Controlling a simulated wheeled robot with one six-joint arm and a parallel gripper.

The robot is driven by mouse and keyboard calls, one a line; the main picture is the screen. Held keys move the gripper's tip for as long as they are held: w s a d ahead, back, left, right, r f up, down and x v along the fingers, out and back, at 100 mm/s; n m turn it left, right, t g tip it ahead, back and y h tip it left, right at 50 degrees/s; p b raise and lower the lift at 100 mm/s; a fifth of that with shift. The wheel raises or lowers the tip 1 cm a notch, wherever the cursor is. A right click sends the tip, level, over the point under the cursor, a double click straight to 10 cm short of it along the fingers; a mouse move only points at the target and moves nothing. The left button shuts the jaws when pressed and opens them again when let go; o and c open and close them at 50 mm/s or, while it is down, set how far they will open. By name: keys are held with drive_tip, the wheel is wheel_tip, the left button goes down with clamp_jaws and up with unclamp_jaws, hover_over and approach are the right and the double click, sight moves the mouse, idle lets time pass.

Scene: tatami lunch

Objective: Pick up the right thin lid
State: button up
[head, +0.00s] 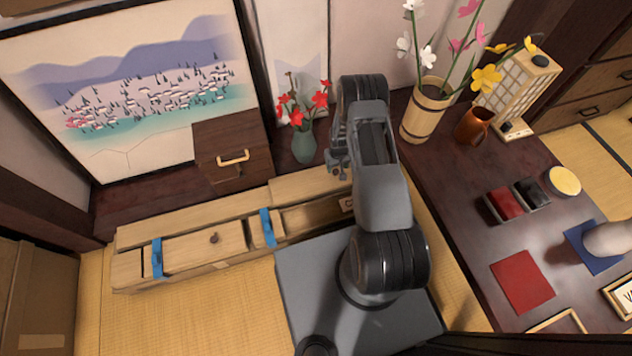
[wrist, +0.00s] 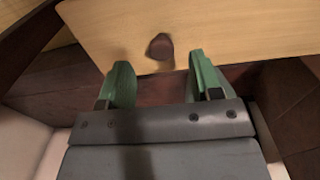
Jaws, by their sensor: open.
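The right thin lid (head: 305,187) is a pale wooden board. In the head view it lies along the back of the long wooden box (head: 190,275), and my arm hides its right end. In the head view my gripper (head: 339,165) is partly hidden.
The left lid (head: 190,247) with its knob lies on the box between blue straps (head: 267,227). The right compartment (head: 312,217) is partly uncovered. A green vase (head: 304,144) with red flowers stands close behind. A dark table (head: 455,205) is at right.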

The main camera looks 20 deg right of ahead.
sight(336, 171)
wheel_tip(336, 171, down, 4)
drive_tip(key=shift+r+b, duration=0.1)
drive_tip(key=shift+b, duration=0.55)
drive_tip(key=shift+r, duration=0.1)
drive_tip(key=c, duration=1.1)
